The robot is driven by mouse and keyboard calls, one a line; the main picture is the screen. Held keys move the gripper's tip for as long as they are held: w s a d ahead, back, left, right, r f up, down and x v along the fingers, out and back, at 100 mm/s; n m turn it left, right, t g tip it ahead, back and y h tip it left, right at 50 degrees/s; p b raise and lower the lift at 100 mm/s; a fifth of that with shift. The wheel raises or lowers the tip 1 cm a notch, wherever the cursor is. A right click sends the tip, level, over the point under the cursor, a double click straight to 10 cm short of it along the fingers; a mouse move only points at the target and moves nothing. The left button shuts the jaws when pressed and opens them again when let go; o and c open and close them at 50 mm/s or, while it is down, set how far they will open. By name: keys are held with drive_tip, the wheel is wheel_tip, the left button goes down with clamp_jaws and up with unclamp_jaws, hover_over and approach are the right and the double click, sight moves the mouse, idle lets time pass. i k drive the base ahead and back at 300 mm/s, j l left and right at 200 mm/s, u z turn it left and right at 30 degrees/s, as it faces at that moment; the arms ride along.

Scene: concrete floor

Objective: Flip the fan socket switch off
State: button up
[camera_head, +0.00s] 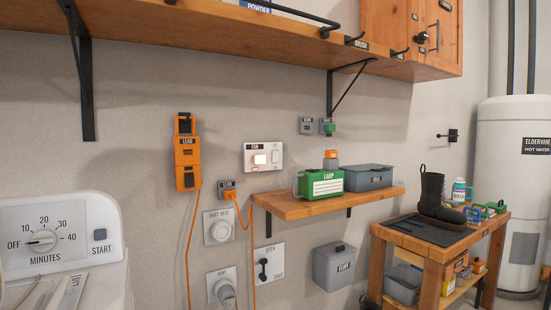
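A white wall plate (263,165) with a dark label that seems to read FAN is on the grey wall near the middle of the head view. A bright, lit-looking square (259,159) is on its left half. A small pale rocker (275,157) is on its right half. Small red marks show below the lit square. The rocker's tilt is too small to tell. A grey socket (227,185) with an orange plug and cord is below left of the plate.
A white machine with a dial (42,240) fills the lower left. A wooden wall shelf (300,208) holds a green LAMP case (319,185) and a grey box (368,177). An orange LEAD unit (187,158) hangs left of the plate. A long shelf (200,38) juts out above.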

sight(274, 153)
drive_tip(key=i+l, duration=0.4)
drive_tip(key=l, duration=0.15)
drive_tip(key=i+l+z, duration=0.15)
drive_tip(key=i+l, duration=0.2)
drive_tip(key=l, duration=0.25)
